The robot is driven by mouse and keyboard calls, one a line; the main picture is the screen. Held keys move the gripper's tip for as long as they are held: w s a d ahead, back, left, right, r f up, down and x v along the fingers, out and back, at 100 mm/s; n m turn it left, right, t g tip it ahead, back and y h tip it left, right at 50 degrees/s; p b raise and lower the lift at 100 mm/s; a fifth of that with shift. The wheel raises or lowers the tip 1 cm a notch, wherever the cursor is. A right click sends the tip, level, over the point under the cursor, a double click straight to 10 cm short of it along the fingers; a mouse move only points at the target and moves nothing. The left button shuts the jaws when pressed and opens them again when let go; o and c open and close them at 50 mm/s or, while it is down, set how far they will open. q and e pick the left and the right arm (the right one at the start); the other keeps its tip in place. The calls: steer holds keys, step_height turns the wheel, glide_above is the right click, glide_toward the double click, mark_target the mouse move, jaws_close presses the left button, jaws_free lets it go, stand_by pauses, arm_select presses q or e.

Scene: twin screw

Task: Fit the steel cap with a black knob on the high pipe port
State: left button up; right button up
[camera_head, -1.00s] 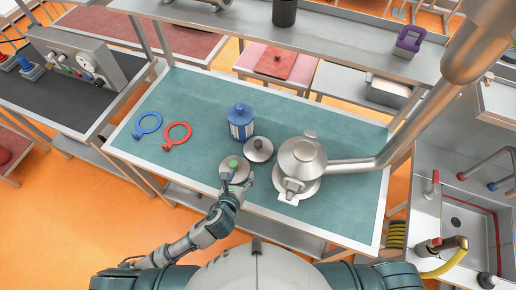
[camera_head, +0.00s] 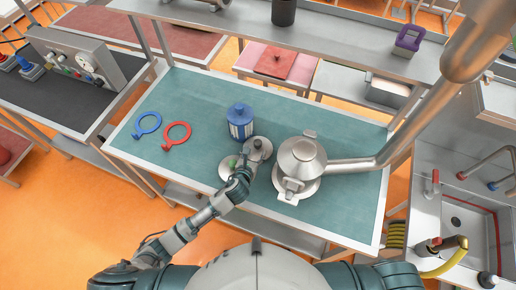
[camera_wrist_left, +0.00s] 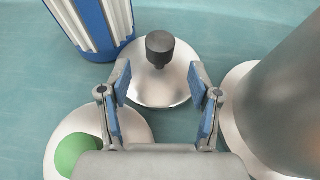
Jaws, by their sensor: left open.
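The steel cap with a black knob is a round disc lying on the teal table; in the head view its black knob (camera_head: 258,143) shows just past my left gripper (camera_head: 254,154). In the left wrist view the steel cap (camera_wrist_left: 150,88) lies ahead between the fingers of my left gripper (camera_wrist_left: 161,98). The fingers are open on either side and do not close on the knob. A thick steel pipe (camera_head: 430,110) rises from a steel vessel (camera_head: 303,157) to the upper right; I cannot tell which opening is the high port. My right gripper is out of view.
A steel cap with a green knob (camera_wrist_left: 78,152) lies close on the left. A blue and white canister (camera_head: 241,124) stands behind the caps. Blue (camera_head: 148,124) and red (camera_head: 177,135) ring clamps lie at left. The vessel stands close at right.

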mark_target(257, 148)
arm_select(q)
steer(key=x, duration=0.4)
steer(key=shift+w+f, duration=0.1)
steer(key=shift+w, duration=0.1)
jaws_close()
step_height(257, 148, up, 4)
steer(key=shift+r, duration=0.1)
steer(key=s+a+r, duration=0.1)
steer(key=s, duration=1.5)
steer(key=shift+a+b, duration=0.3)
steer(key=shift+b, duration=0.15)
